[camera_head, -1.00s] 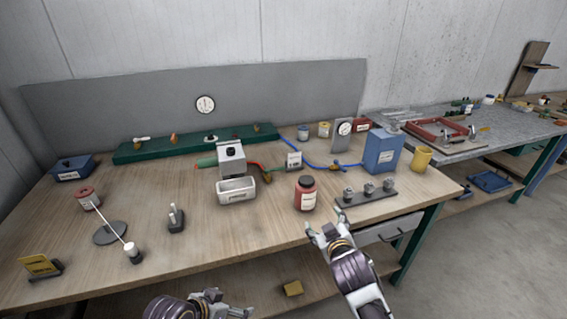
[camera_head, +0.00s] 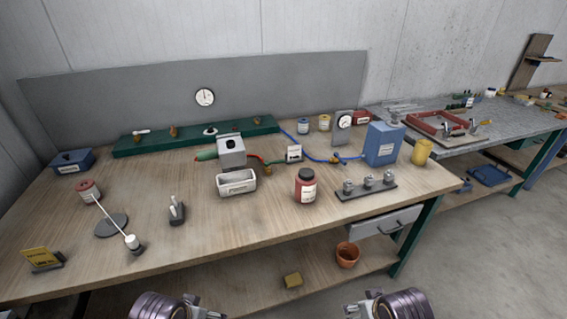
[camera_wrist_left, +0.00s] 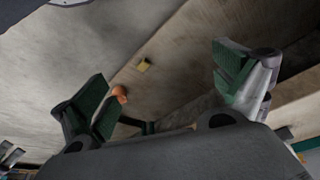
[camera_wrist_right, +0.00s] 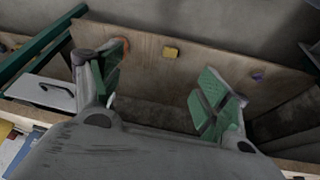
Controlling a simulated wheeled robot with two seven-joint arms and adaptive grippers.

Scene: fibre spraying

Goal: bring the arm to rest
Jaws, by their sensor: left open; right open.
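Both my arms are low, in front of the workbench (camera_head: 250,222). My left gripper (camera_head: 215,312) is at the bottom edge of the head view, mostly cut off. In the left wrist view its green-padded fingers (camera_wrist_left: 165,95) are spread wide with nothing between them. My right gripper (camera_head: 352,308) is at the bottom edge of the head view, also mostly cut off. In the right wrist view its fingers (camera_wrist_right: 162,88) are apart and empty. Neither gripper touches anything on the bench.
On the bench stand a grey machine (camera_head: 231,150), a white tray (camera_head: 237,184), a red-labelled jar (camera_head: 305,187), a blue box (camera_head: 382,144) and a rack of small weights (camera_head: 366,187). An orange pot (camera_head: 347,254) and a yellow block (camera_head: 293,280) sit on the lower shelf.

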